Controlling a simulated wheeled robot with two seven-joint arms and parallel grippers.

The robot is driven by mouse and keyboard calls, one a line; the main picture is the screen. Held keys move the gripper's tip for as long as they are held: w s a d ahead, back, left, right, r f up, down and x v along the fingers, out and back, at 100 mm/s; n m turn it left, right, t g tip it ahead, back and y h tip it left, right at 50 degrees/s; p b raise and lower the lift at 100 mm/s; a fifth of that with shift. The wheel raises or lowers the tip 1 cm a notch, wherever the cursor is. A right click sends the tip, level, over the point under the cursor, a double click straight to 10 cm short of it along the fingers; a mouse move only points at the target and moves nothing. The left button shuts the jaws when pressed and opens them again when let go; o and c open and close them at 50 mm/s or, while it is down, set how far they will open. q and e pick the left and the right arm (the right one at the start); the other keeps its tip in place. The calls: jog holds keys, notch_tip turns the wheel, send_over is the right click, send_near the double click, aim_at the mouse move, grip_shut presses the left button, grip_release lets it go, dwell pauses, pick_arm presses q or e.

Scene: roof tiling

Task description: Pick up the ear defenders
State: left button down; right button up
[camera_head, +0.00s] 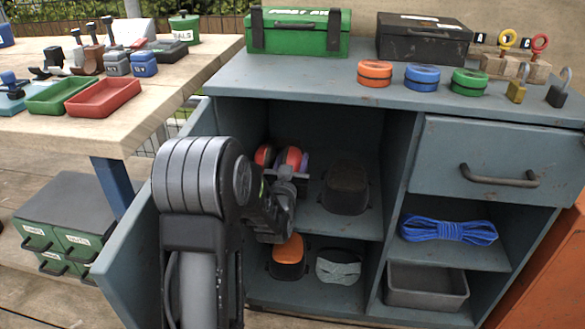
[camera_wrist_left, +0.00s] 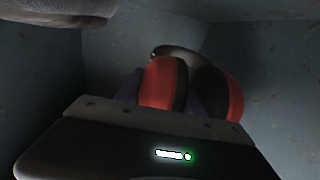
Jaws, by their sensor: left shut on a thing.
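The ear defenders (camera_head: 293,157) have red cups with dark cushions and a dark headband. They are in the upper left compartment of the blue-grey cabinet (camera_head: 460,95). My left gripper (camera_head: 288,173) reaches into that compartment and is shut on the ear defenders. In the left wrist view the red cups (camera_wrist_left: 163,84) show just beyond the gripper body, with the headband curving behind them. The gripper body hides their lower part, so I cannot tell whether they touch the shelf. My right gripper is not in view.
A dark knee pad or cap-like thing (camera_head: 346,187) sits to the right on the same shelf. An orange item (camera_head: 288,250) and a grey-green one (camera_head: 338,267) lie below. The open cabinet door (camera_head: 130,255) stands left of my arm.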

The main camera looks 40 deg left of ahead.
pick_arm(q)
jog(key=shift+r+p, duration=0.35)
jog(key=shift+r, duration=1.05)
